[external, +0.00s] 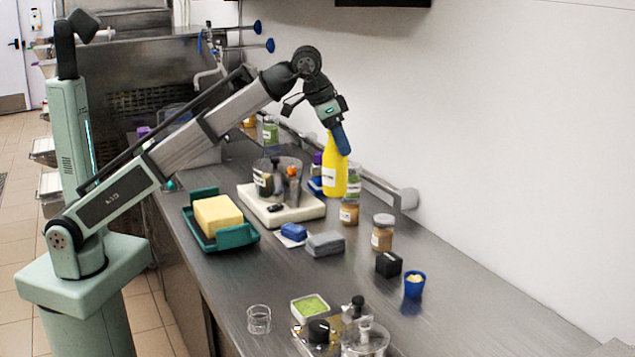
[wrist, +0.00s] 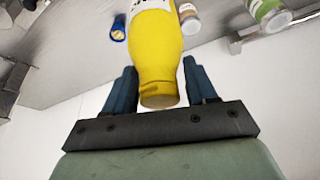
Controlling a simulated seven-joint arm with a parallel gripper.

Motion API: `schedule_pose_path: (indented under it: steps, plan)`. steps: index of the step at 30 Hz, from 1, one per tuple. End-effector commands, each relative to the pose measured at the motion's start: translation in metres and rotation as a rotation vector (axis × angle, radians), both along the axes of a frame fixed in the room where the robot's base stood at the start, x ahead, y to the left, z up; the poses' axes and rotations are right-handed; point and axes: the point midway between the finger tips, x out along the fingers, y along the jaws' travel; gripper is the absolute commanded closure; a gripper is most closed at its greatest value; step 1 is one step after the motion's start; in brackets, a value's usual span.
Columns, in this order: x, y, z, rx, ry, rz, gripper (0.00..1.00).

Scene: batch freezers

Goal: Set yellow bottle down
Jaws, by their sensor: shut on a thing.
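The yellow bottle (external: 334,170) is near the wall, on the far side of the white board in the external view. It looks upright, with a white label on its side. My gripper (external: 342,140) is at its top from above, with its blue fingers at the neck. In the wrist view the bottle (wrist: 157,55) lies between the two blue fingers of my gripper (wrist: 160,88), shut on it.
A white board (external: 255,209) with a clear container and small items stands left of the bottle. Jars (external: 382,235) stand in front of it along the wall. A green tray (external: 235,241) holds a yellow block. The steel counter (external: 450,300) is clear at the front right.

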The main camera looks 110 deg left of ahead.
Motion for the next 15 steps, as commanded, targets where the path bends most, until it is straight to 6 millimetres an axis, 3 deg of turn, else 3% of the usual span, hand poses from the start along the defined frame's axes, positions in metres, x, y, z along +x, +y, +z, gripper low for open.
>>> schedule_pose_path:
  steps: [8, 15]
  plan:
    - [-0.017, 0.067, -0.003, 0.001, 0.002, 0.083, 1.00]
    - [-0.043, 0.142, -0.002, 0.001, 0.002, 0.178, 1.00]
